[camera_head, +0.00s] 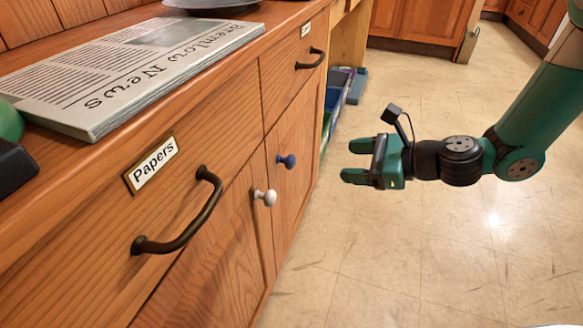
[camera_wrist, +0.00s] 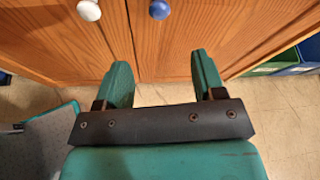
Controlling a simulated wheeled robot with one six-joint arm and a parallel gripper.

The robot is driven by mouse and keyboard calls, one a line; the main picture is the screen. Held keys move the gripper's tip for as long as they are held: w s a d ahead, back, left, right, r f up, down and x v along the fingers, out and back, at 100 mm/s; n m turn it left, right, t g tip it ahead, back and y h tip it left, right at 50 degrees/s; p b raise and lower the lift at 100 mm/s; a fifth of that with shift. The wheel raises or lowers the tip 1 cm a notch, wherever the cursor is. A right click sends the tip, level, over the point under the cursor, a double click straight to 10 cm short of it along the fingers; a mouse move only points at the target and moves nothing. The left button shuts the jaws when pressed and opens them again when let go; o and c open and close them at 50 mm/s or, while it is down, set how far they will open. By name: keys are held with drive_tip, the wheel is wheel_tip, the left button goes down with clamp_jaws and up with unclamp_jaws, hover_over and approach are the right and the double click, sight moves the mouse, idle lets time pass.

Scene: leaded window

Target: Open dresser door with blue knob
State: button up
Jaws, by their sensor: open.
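The dresser door with the blue knob (camera_head: 297,152) is a wooden lower door and looks closed. Its blue knob (camera_head: 287,161) sits near the door's left edge. My green gripper (camera_head: 352,160) is open and empty, to the right of the dresser and apart from the knob. In the wrist view its two fingers (camera_wrist: 160,80) point toward the door, below the knob and spread to either side of it.
A white knob (camera_head: 265,197) is on the neighbouring door, just left of the blue one. Dark drawer handles (camera_head: 185,222) stick out above. A newspaper (camera_head: 135,70) lies on the dresser top. Coloured bins (camera_head: 336,97) stand beyond the dresser. The tiled floor (camera_head: 430,250) is clear.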

sight(294, 162)
drive_tip(key=b+x, duration=0.3)
drive_tip(key=x, duration=1.2)
